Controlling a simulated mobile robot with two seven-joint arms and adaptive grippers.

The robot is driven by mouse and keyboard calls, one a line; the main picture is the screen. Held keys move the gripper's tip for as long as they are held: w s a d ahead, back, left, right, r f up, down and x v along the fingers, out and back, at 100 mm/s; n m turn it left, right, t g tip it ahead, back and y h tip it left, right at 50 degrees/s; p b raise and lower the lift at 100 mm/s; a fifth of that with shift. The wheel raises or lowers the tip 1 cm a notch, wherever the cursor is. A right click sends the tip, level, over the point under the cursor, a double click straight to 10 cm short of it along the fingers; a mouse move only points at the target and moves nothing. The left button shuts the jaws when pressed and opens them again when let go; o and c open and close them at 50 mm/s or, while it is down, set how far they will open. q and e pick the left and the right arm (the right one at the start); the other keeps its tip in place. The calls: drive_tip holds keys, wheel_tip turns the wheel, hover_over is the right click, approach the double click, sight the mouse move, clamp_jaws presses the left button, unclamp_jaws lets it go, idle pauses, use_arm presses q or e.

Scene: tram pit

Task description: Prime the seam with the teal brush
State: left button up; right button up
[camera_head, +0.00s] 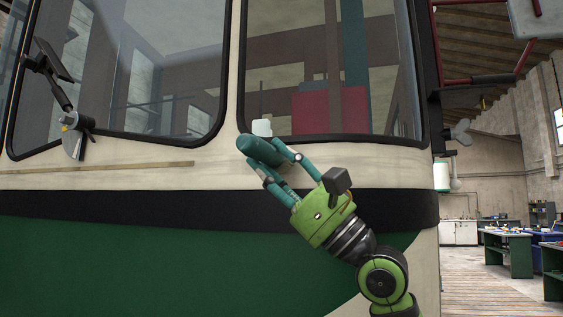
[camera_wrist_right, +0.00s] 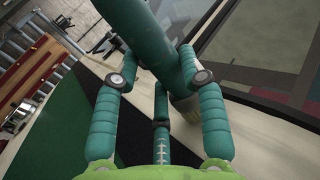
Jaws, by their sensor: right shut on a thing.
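My right gripper (camera_head: 282,166) is in front of the cream panel of the tram, below the right window. It is shut on the thick teal handle of the brush (camera_head: 259,151). In the right wrist view the teal brush (camera_wrist_right: 166,46) runs between the fingers of my right gripper (camera_wrist_right: 158,78), with pale bristles (camera_wrist_right: 187,106) at its lower end near the panel. I cannot tell whether they touch it. A thin tan strip, seemingly the seam (camera_head: 100,168), runs nearly level across the cream panel, its right end left of the gripper. My left gripper is not in view.
A dark band (camera_head: 130,201) and green paintwork (camera_head: 150,262) lie below the cream panel. A dark fitting (camera_head: 72,122) sticks out at the left. A small pale block (camera_head: 262,127) shows at the window's lower edge. Workbenches (camera_head: 509,252) stand far right.

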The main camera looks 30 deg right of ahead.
drive_tip(key=w+a+p, duration=0.3)
drive_tip(key=w+a, duration=0.5)
drive_tip(key=w, duration=0.2)
drive_tip(key=shift+a, duration=0.25)
idle(1.9)
drive_tip(key=shift+y, duration=0.3)
drive_tip(key=shift+s+d+b, duration=1.15)
drive_tip(key=shift+s+d, duration=0.4)
drive_tip(key=shift+s, duration=0.25)
drive_tip(key=shift+s+d+b, duration=1.1)
drive_tip(key=shift+s+d, duration=0.5)
drive_tip(key=shift+s, duration=0.25)
drive_tip(key=shift+s+d+b, duration=1.15)
drive_tip(key=shift+s+d, duration=0.4)
drive_tip(key=shift+s, duration=0.25)
drive_tip(key=shift+s+d+b, duration=0.45)
drive_tip(key=shift+s+d, duration=0.65)
drive_tip(key=shift+s, duration=0.2)
drive_tip(key=shift+w+a, duration=0.1)
